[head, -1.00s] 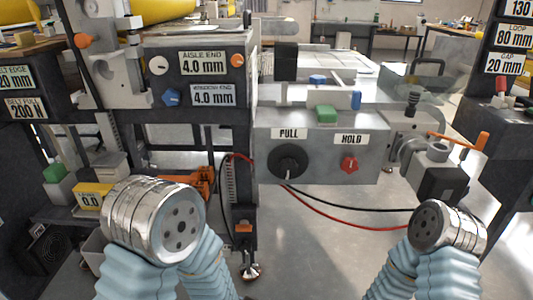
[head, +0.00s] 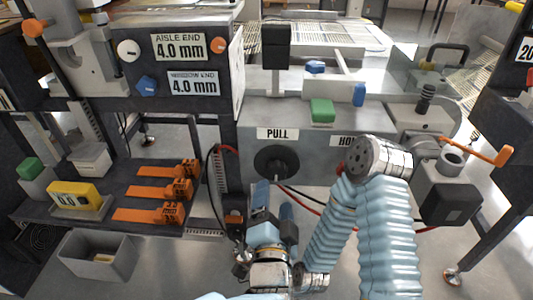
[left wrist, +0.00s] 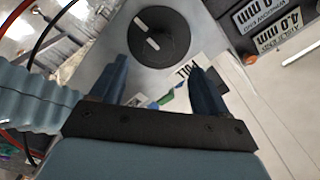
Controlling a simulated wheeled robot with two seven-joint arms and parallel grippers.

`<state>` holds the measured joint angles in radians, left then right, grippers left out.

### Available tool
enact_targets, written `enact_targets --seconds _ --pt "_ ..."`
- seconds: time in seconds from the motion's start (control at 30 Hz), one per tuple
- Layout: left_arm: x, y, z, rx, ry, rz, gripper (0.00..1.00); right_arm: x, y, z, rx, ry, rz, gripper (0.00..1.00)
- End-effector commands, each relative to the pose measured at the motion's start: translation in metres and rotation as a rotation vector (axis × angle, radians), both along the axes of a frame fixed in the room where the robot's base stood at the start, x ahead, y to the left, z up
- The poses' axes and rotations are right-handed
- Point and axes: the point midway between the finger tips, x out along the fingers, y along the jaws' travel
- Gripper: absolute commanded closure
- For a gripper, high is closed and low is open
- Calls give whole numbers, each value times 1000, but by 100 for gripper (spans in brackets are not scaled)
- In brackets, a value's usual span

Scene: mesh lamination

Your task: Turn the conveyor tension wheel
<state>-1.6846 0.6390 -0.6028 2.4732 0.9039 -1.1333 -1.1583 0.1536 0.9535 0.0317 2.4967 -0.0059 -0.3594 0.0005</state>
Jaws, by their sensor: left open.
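A black round wheel (head: 271,162) sits under the PULL label (head: 277,134) on the front of the grey conveyor box. It also shows in the left wrist view (left wrist: 158,38), with a pale mark across its hub. My left gripper (head: 274,197) is open and empty just below and in front of the wheel. In the left wrist view its two dark fingers (left wrist: 159,66) stand apart, with the wheel beyond their tips. I see no clear contact with the wheel. My right gripper is not in view.
A silver arm joint of mine covers part of the HOLD label (head: 347,140). A green block (head: 322,110) lies on top of the box. An orange handle (head: 490,153) juts out at right. Orange tools (head: 160,190) lie on the left shelf, above a grey bin (head: 98,256).

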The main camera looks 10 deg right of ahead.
Motion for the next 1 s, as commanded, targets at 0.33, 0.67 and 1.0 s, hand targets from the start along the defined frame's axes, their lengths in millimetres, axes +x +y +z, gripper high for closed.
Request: enact_targets --seconds 0.33,0.67,1.0 --pt "71 -19 -1 1 0 2 24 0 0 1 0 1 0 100" --pt "89 -25 -2 0 2 0 24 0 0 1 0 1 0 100" --pt "89 -25 -2 1 2 0 52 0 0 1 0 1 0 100"
